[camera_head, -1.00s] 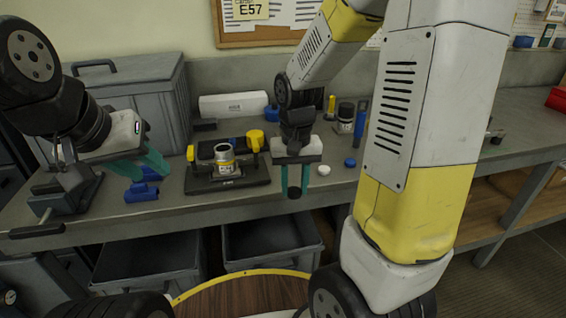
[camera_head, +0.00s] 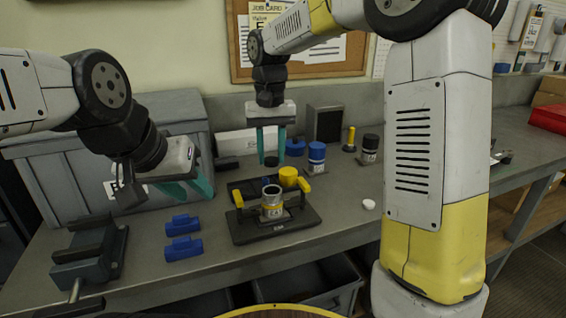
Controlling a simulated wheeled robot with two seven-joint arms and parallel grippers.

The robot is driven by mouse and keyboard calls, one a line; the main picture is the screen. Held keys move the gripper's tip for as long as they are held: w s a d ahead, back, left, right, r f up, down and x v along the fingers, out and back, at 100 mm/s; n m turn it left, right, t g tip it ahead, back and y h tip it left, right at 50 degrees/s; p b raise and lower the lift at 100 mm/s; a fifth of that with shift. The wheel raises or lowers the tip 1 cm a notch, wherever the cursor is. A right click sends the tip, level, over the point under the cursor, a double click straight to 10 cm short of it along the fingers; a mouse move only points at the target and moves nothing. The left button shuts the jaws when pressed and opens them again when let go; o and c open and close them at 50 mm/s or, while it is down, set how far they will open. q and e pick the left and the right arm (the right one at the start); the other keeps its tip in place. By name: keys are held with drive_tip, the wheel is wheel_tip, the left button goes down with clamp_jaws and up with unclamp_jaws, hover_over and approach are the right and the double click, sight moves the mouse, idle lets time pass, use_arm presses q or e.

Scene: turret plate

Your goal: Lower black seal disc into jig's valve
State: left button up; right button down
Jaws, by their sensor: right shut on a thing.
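My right gripper (camera_head: 270,150) points down over the back of the bench, its teal fingers shut on the small black seal disc (camera_head: 271,161). The disc hangs at the fingertips, above and behind the jig. The jig (camera_head: 288,224) is a dark plate with yellow clamp parts on the bench. The valve (camera_head: 272,212), a silver open-topped cylinder with a yellow label, stands upright in it. The valve's inside is too small to make out. My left gripper (camera_head: 188,187) is at the left, its teal fingers apart and empty, above two blue blocks and away from the jig.
A dark vise (camera_head: 88,258) stands front left, with the blue blocks (camera_head: 183,248) beside it. A yellow cylinder (camera_head: 288,177) is right behind the valve. A blue bottle (camera_head: 317,157) and a dark jar (camera_head: 370,150) stand behind; a white cap (camera_head: 369,204) lies right.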

drive_tip(key=shift+f, duration=2.45)
drive_tip(key=shift+f, duration=0.15)
drive_tip(key=shift+f, duration=0.65)
drive_tip(key=shift+f, duration=0.7)
idle(0.4)
drive_tip(key=c, duration=0.9)
unclamp_jaws()
